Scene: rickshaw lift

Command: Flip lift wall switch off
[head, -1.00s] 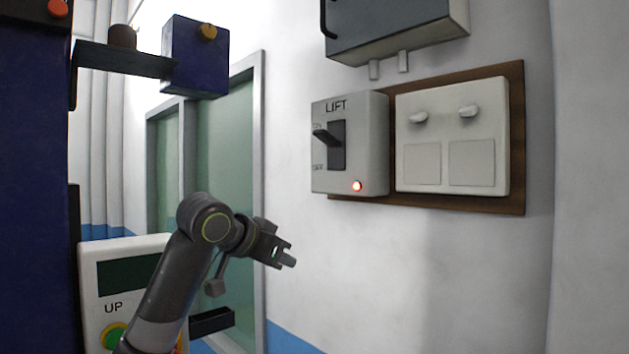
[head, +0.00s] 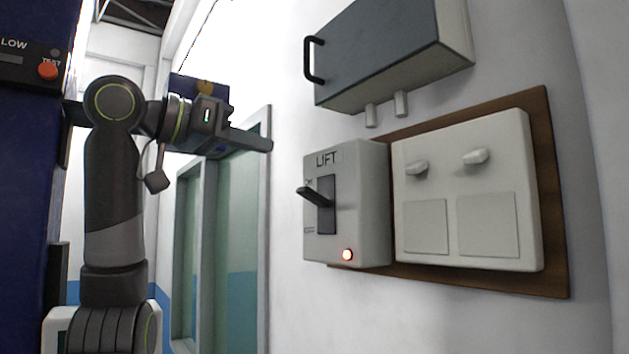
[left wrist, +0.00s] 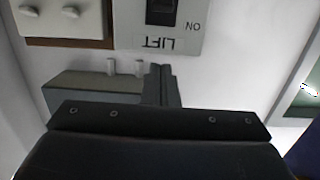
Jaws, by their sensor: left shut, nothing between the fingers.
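The grey LIFT switch box (head: 370,215) is on the wall, with a black lever (head: 318,197) sticking out toward the left from the upper part of its dark plate. A red lamp (head: 347,254) glows at the box's lower edge. My left gripper (head: 262,143) is shut and empty, up and to the left of the box and apart from the lever. In the left wrist view the box (left wrist: 185,38) appears upside down with its ON mark, beyond my shut fingers (left wrist: 162,72). The switch's dark part (left wrist: 162,10) is cut by the top edge. My right gripper is out of view.
A white panel (head: 430,180) with two small knobs sits right of the box on a brown board (head: 553,200). A grey cabinet (head: 385,60) with a black handle hangs above. A dark blue cabinet (head: 30,150) stands at the left. A glazed frame (head: 235,210) is behind my arm.

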